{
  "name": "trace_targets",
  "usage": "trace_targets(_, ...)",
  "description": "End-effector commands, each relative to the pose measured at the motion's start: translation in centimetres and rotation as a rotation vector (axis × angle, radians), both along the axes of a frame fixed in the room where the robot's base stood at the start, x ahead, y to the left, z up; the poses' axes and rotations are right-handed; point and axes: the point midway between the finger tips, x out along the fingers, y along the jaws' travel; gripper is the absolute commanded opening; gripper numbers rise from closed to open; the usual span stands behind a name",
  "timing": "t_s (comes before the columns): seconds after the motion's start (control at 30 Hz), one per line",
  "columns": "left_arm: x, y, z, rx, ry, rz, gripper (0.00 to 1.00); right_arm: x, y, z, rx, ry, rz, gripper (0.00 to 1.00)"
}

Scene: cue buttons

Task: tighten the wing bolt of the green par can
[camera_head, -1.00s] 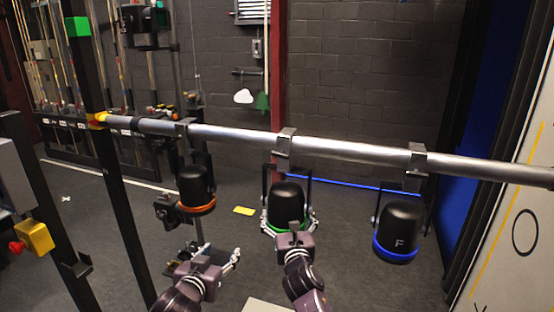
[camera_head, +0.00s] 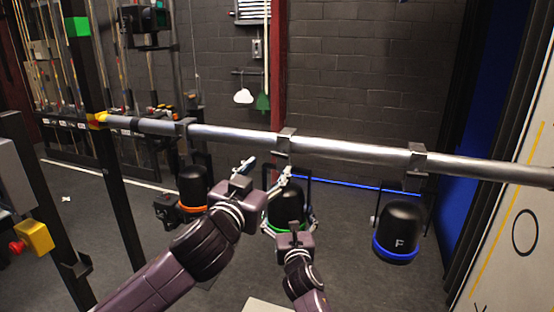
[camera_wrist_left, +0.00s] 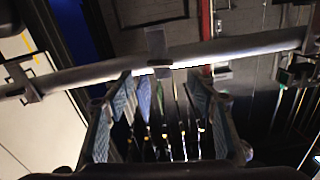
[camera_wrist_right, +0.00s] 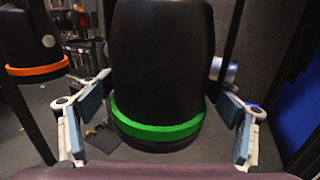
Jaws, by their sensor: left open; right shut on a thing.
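The green par can (camera_head: 287,204), black with a green ring, hangs from the pipe (camera_head: 340,150) by its clamp (camera_head: 286,141). My right gripper (camera_head: 291,222) is shut on the can, its fingers on either side near the green ring (camera_wrist_right: 157,131). A silver knob (camera_wrist_right: 222,70) shows at the can's side. My left gripper (camera_head: 268,167) is open, raised just below the pipe near the clamp. In the left wrist view its fingers (camera_wrist_left: 167,105) are spread, with the pipe and a clamp (camera_wrist_left: 157,44) beyond them. I cannot make out the wing bolt clearly.
The orange-ringed can (camera_head: 193,186) hangs left, partly behind my left arm. The blue-ringed can (camera_head: 399,230) hangs right. A black post (camera_head: 110,170) stands at the left, with a yellow box (camera_head: 35,237) bearing a red button nearby.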

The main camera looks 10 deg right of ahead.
Motion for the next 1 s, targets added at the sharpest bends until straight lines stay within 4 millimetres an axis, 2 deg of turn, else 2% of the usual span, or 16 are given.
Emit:
trace_targets(0.2, 2.7, -1.8, 0.1, 0.001, -0.001, 0.001, 0.52, 0.0, 0.0, -0.1, 0.001, 0.001, 0.000, 0.26)
trace_targets(0.47, 5.0, -3.3, 0.0, 0.001, -0.001, 0.001, 0.52, 0.0, 0.0, -0.1, 0.001, 0.001, 0.000, 0.26)
trace_targets(0.7, 5.8, -3.8, 0.0, 0.001, -0.001, 0.001, 0.52, 0.0, 0.0, -0.1, 0.001, 0.002, 0.000, 0.26)
trace_targets(0.97, 5.9, -3.9, 0.0, 0.001, -0.001, 0.000, 0.52, 0.0, 0.0, -0.1, 0.001, 0.002, 0.000, 0.26)
trace_targets(1.0, 5.9, -3.9, 0.0, 0.001, -0.001, 0.000, 0.49, 0.0, 0.0, -0.1, 0.001, 0.002, 0.000, 0.26)
